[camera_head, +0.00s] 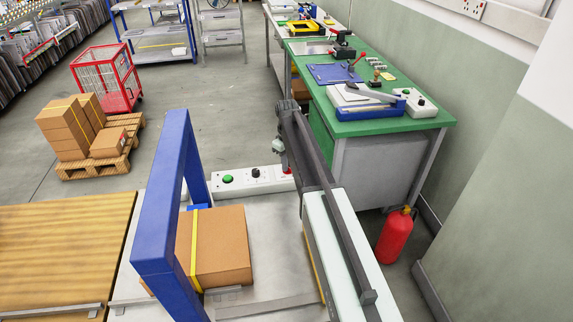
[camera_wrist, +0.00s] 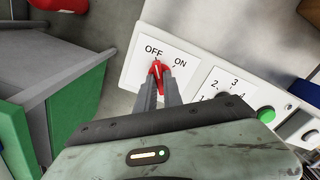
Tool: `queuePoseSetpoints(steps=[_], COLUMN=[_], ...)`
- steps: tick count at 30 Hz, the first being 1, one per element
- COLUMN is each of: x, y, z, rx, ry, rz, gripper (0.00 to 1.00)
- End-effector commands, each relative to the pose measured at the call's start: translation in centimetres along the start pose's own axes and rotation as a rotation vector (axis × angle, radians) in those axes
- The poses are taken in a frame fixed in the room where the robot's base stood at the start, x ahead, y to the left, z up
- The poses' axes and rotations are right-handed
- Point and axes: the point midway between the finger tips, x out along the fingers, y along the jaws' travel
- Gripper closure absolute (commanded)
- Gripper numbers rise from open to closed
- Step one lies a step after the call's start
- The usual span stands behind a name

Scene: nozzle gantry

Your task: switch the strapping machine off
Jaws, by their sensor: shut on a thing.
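The strapping machine has a blue arch (camera_head: 163,190) over a pale metal table and a white control panel (camera_head: 240,181) at its far edge. In the wrist view a red rotary switch (camera_wrist: 156,70) sits on a white plate (camera_wrist: 140,57) marked OFF and ON. My gripper (camera_wrist: 160,82) is shut on this red switch. The switch's pointed end faces up, toward the OFF label, with ON to its right. The fingers cover its lower part. In the head view my arm hides most of the switch.
A strapped carton (camera_head: 225,245) stands under the arch. A black dial (camera_wrist: 222,97) with numbers and a green button (camera_wrist: 266,114) are beside the switch. A green-topped workbench (camera_head: 385,125) and a red fire extinguisher (camera_head: 394,237) stand to the right.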

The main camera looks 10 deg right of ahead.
Motion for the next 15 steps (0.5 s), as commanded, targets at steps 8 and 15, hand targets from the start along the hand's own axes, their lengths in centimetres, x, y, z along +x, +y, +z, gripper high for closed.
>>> queuePoseSetpoints(steps=[8, 15], x=[0.01, 0.01], y=[-0.03, -0.02], z=[0.00, 0.01], rx=[-0.003, -0.002], ry=[0.000, 0.000], rz=[-0.001, 0.000], gripper=[1.00, 0.67])
